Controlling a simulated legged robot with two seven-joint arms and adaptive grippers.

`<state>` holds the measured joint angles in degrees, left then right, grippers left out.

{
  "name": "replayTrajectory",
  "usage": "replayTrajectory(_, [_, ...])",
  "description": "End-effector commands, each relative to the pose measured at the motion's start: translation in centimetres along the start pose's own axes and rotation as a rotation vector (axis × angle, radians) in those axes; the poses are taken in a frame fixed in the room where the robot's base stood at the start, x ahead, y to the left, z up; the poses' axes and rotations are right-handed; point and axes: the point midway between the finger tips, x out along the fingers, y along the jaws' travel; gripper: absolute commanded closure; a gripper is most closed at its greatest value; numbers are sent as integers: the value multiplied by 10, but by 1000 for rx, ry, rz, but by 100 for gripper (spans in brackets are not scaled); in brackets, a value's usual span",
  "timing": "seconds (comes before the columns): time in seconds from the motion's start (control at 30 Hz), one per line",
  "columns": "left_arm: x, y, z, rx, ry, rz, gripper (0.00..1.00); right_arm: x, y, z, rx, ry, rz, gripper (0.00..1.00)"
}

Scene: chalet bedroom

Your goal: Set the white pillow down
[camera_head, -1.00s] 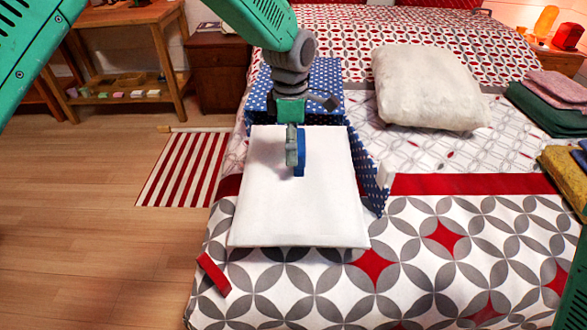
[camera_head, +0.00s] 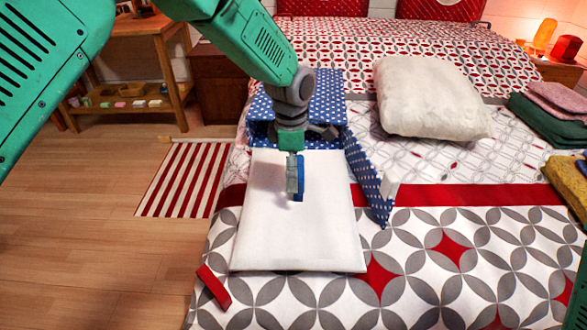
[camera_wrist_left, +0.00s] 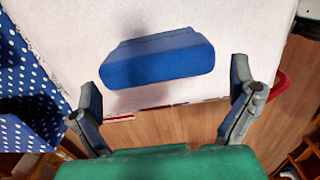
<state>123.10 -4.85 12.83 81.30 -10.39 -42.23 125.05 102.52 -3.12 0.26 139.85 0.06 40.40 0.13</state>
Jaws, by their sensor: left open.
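The white pillow (camera_head: 428,98) lies on the bed, right of the box, with no gripper touching it. My left gripper (camera_head: 295,180) is over a flat white panel (camera_head: 260,225) at the front of a blue polka-dot box (camera_head: 325,95). The panel has a blue handle (camera_wrist_left: 155,60). In the left wrist view my left gripper (camera_wrist_left: 168,98) has its fingers wide apart, with the handle ahead of them and nothing visibly clamped. The pillow is not seen in that view. My right gripper is not in view.
A blue dotted flap (camera_head: 368,180) stands open beside the panel, near a small white piece (camera_head: 390,184). Folded cloths (camera_head: 550,110) lie at the bed's right edge. A red strip (camera_head: 213,287) is at the front left. The patterned front right of the bed (camera_head: 440,250) is mostly clear.

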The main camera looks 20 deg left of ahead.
Motion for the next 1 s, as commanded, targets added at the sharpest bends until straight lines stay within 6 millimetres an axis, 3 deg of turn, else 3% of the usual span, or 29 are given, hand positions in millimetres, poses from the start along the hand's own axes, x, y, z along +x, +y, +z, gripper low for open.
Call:
replayTrajectory(0.5, [-98,1,1,0,1,3,0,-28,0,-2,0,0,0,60])
replayTrajectory(0.7, [-116,0,1,0,1,1,0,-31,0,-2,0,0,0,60])
replayTrajectory(1.0, [-118,0,1,0,1,0,0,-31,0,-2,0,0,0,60])
